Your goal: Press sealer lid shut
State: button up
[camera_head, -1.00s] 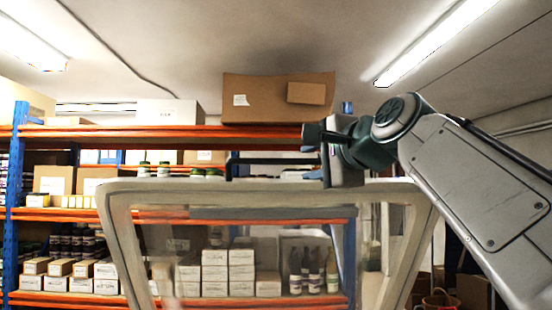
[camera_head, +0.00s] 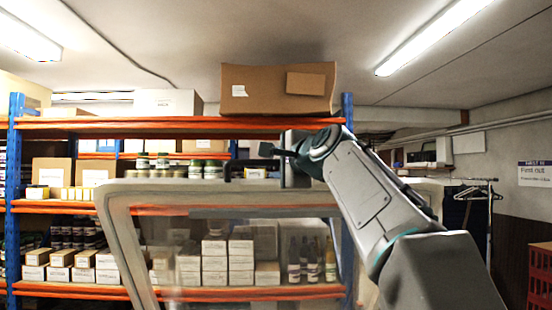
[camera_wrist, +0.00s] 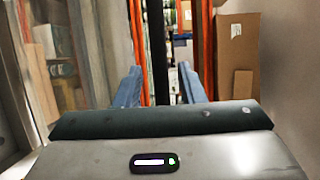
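The sealer lid (camera_head: 118,190), a pale frame around a clear pane, stands raised and tilted in the head view. A dark handle (camera_head: 228,162) rises from its top edge. My gripper (camera_head: 270,151) is at the right end of this handle, above the lid's top edge. In the wrist view, its two blue fingers (camera_wrist: 159,88) are spread apart. A dark bar (camera_wrist: 174,40) shows between them, probably the handle; contact cannot be told. The lid's frame and pane (camera_wrist: 65,60) fill the left of the wrist view. The sealer's body is not visible.
Blue and orange shelving (camera_head: 130,125) with boxes, jars and bottles stands behind the lid. A large cardboard box (camera_head: 262,90) sits on its top. At the right are a rail with hangers (camera_head: 478,190) and a red crate (camera_head: 541,272).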

jog(key=shift+w+a, duration=0.1)
jog(key=shift+w, duration=0.1)
grip_shut()
jog(key=shift+f, duration=0.15)
